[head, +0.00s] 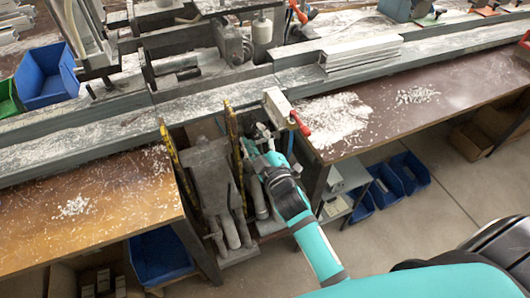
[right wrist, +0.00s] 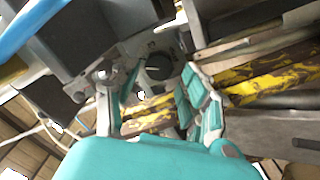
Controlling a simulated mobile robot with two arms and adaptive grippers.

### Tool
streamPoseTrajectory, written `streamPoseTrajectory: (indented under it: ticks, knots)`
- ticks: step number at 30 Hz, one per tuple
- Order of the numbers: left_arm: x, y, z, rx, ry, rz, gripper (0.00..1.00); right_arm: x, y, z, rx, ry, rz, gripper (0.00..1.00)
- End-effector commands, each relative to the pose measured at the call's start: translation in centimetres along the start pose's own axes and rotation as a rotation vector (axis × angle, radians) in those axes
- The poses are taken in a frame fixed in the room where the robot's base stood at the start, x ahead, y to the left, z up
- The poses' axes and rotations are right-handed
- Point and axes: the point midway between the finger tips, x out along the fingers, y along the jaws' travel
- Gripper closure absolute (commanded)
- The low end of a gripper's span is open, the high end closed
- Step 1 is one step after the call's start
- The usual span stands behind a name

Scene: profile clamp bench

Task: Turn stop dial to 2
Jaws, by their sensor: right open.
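The stop dial (right wrist: 158,66) is a dark round knob on a grey plate (right wrist: 138,47) with small marks around it, in the right wrist view. Which mark it points to is too small to tell. My right gripper (right wrist: 157,92) is open, its teal-padded fingers to either side in front of the dial, with nothing seen between them. I cannot tell whether a finger touches the knob. In the head view my right gripper (head: 262,150) is at the bench's front edge, below a pale block with a red handle (head: 299,123). The dial cannot be made out there. My left gripper is not in view.
Yellow-black striped bars (head: 234,150) stand close left of my right gripper; they also cross behind it in the wrist view (right wrist: 270,80). Brown bench tops with pale chips lie either side. Stacked profiles (head: 360,52) lie on the rail. Blue bins (head: 385,185) sit below right.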

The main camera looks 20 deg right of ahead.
Motion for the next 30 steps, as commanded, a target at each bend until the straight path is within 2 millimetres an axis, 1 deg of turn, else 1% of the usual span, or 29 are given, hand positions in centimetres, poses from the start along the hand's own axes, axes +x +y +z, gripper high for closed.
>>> streamPoseTrajectory:
  ticks: [1, 6, 9, 12, 18, 30]
  knots:
    - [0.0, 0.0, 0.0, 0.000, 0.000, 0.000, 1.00, -1.4, -0.1, 0.1, 0.000, -0.002, -0.003, 0.55]
    - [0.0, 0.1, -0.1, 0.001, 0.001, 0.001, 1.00, -5.0, -0.1, 0.1, 0.001, -0.004, -0.003, 0.55]
    - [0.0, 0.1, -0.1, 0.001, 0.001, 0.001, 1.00, -6.6, -0.1, 0.1, 0.001, -0.003, -0.002, 0.55]
    - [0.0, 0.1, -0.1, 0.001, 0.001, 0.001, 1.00, -7.8, -0.1, 0.1, 0.000, -0.003, -0.002, 0.55]
    - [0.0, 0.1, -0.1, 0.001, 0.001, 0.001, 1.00, -8.6, 0.0, 0.1, 0.000, -0.001, 0.000, 0.55]
    - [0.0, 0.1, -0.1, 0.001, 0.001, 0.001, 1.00, -8.6, 0.0, 0.1, 0.000, -0.002, -0.001, 0.55]
